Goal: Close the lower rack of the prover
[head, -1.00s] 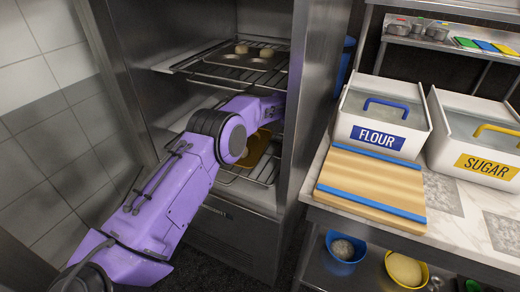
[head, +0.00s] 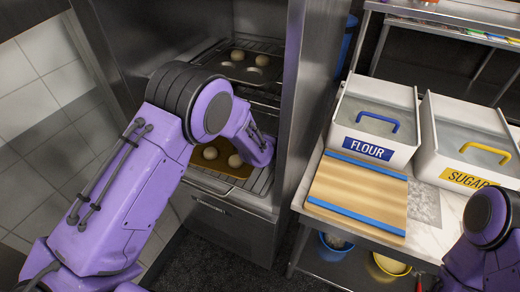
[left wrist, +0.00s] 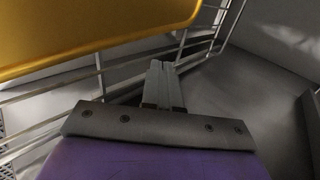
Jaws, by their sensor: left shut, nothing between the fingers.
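The prover (head: 235,222) is a steel cabinet standing open at centre left in the head view. Its lower wire rack (head: 262,184) holds a yellow-brown tray (head: 212,172) with pale dough balls (head: 235,160). My left arm covers part of the rack, so how far it sticks out is hard to tell. My left gripper's fingers are hidden in the head view. In the left wrist view the left gripper (left wrist: 160,68) is shut and empty, close to the wire rods (left wrist: 100,72) beside the yellow tray. My right arm shows at the lower right; its gripper is not visible.
The upper rack (head: 268,92) carries a dark tray with dough balls. To the right, a counter (head: 425,200) holds the flour bin (head: 375,118), the sugar bin (head: 465,140) and a wooden board (head: 357,193). Dark floor (head: 200,265) lies in front of the prover.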

